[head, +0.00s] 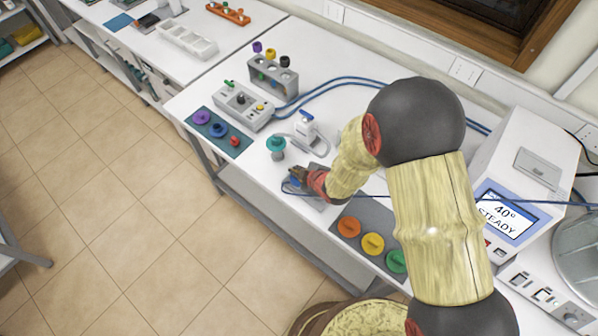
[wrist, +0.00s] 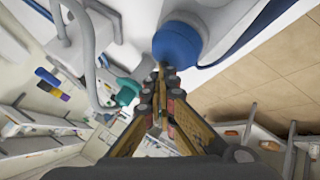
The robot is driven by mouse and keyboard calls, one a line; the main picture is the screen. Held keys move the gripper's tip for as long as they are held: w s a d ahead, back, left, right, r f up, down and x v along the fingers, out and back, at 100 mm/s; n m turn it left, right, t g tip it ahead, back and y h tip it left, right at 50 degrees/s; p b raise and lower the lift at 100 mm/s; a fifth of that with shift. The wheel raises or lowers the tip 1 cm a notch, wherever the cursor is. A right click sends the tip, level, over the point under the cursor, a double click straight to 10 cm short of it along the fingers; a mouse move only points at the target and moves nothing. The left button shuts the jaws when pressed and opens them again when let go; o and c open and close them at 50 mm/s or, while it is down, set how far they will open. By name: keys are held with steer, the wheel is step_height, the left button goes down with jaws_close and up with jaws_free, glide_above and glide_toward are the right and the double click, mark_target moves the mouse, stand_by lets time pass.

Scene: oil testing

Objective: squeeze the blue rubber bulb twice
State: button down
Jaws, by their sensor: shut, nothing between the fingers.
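The blue rubber bulb (wrist: 177,44) shows large at the top middle of the wrist view, round and joined to a pale fitting. In the head view only a small blue part of the bulb (head: 291,183) shows beside my gripper (head: 298,173), near the bench's front edge. My gripper is shut and empty. In the wrist view the closed fingertips (wrist: 160,78) point at the lower left edge of the bulb. I cannot tell whether they touch it.
A mat with orange, yellow and green discs (head: 373,243) lies to the right. A white device reading 40° STEADY (head: 505,212) stands farther right. Blue hoses (head: 335,80) run along the back.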

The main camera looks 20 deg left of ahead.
steer(key=shift+r+p, duration=0.7)
steer(key=shift+r, duration=0.55)
step_height(320, 180, up, 5)
steer(key=p, duration=0.2)
steer(key=shift+p, duration=0.35)
stand_by(1.6)
step_height(320, 180, up, 4)
steer(key=p, duration=0.5)
steer(key=shift+p, duration=0.3)
steer(key=shift+f, duration=0.15)
